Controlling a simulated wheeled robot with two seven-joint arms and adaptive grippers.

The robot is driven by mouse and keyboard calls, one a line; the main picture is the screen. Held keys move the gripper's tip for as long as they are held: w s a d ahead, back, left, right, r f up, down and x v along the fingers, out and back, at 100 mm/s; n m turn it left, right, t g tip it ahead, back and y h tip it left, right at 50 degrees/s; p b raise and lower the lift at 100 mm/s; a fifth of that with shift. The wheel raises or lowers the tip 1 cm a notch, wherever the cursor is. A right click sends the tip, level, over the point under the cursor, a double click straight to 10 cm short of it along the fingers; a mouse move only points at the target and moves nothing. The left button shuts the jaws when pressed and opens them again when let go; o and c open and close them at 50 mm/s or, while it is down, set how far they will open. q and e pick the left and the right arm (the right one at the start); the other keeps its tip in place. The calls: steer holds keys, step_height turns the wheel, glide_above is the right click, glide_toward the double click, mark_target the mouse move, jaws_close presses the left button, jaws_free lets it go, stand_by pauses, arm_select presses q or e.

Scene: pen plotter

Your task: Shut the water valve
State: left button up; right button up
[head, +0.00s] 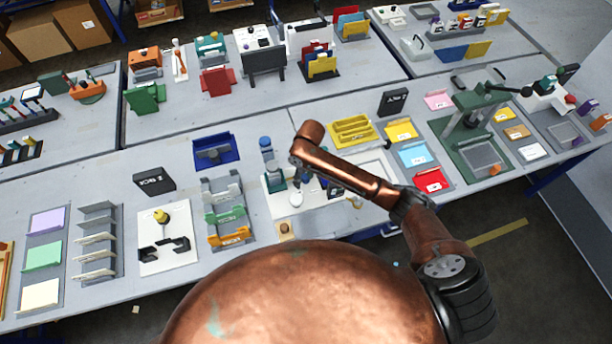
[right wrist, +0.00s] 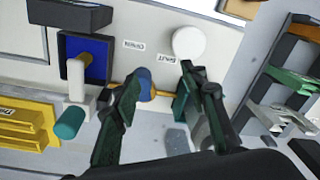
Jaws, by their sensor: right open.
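In the right wrist view, a white panel (right wrist: 225,32) carries two small printed labels, one (right wrist: 133,44) left of the other (right wrist: 171,59). Below them is a blue handle (right wrist: 145,84) on a yellow brass-like part, which looks like the water valve. A white round knob (right wrist: 188,42) sits above it. My right gripper (right wrist: 160,78) is open, with dark green fingers. The blue handle lies between them, close to the left finger; contact cannot be told. In the head view, my right gripper (head: 303,178) is over the white panel (head: 275,208), partly hidden by my arm. My left gripper is not in view.
A blue recess (right wrist: 97,48) with a white lever and a teal cylinder (right wrist: 70,122) is left of the gripper. A yellow rack (head: 352,131) stands behind my right arm. A green-and-orange slotted rack (head: 226,216) stands to the left. Other stations crowd the bench.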

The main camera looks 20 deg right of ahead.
mark_target(306, 176)
steer(key=shift+h, duration=0.4)
steer(key=w+r, duration=0.1)
steer(key=w+d, duration=0.1)
steer(key=w+r, duration=0.1)
steer(key=shift+w+d+r, duration=0.1)
steer(key=shift+d+r, duration=0.2)
steer(key=shift+d, duration=0.05)
steer(key=shift+f, duration=3.8)
steer(key=shift+c, duration=0.7)
jaws_close()
